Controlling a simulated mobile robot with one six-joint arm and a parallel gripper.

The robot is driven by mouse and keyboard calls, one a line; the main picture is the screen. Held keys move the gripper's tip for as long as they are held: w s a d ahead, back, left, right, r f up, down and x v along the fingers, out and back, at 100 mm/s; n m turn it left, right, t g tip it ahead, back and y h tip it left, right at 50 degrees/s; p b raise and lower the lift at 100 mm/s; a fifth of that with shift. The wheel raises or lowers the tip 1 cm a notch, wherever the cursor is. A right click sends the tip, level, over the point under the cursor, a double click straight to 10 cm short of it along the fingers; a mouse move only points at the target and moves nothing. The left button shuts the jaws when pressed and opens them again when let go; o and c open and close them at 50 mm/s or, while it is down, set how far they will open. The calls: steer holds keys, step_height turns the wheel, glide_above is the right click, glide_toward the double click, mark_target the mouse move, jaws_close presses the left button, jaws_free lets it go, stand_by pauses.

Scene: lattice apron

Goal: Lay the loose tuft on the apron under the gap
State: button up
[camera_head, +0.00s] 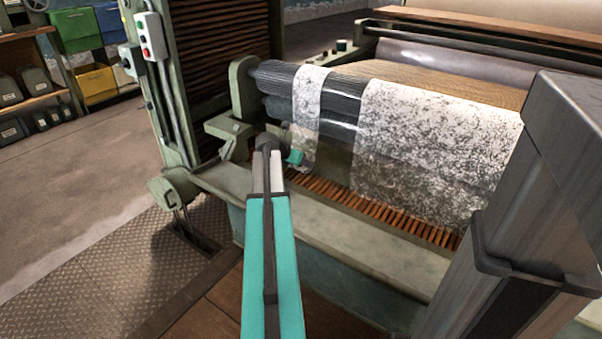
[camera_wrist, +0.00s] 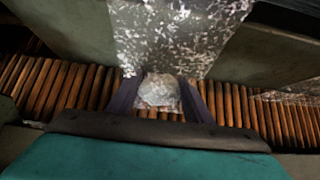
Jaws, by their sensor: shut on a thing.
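My gripper (camera_wrist: 160,97) is shut on a small whitish tuft (camera_wrist: 158,90), which sits between its two dark fingers in the wrist view. The apron of brown wooden slats (camera_wrist: 60,88) lies behind and below the tuft; I cannot tell whether they touch. In the head view the apron (camera_head: 400,218) runs along the machine's front. My gripper (camera_head: 297,160) is at the lower end of a narrow white strip of web (camera_head: 308,95), left of the gap (camera_head: 338,105). The tuft is hard to make out there. A wide speckled web (camera_head: 440,135) hangs right of the gap.
The dark ribbed roller (camera_head: 272,75) carries the webs above my gripper. A pale green machine ledge (camera_head: 370,245) runs in front of the apron. A green upright post with a switch box (camera_head: 150,35) stands left. Floor at far left is clear.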

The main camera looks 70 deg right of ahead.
mark_target(301, 179)
steer(key=shift+f+b, duration=0.85)
steer(key=shift+f, duration=1.5)
steer(key=shift+f, duration=0.1)
steer(key=o, duration=1)
steer(key=shift+r, duration=0.2)
steer(key=p+v, duration=0.3)
steer(key=v, duration=0.9)
steer(key=shift+a+f+p, duration=0.1)
steer(key=shift+p, duration=0.25)
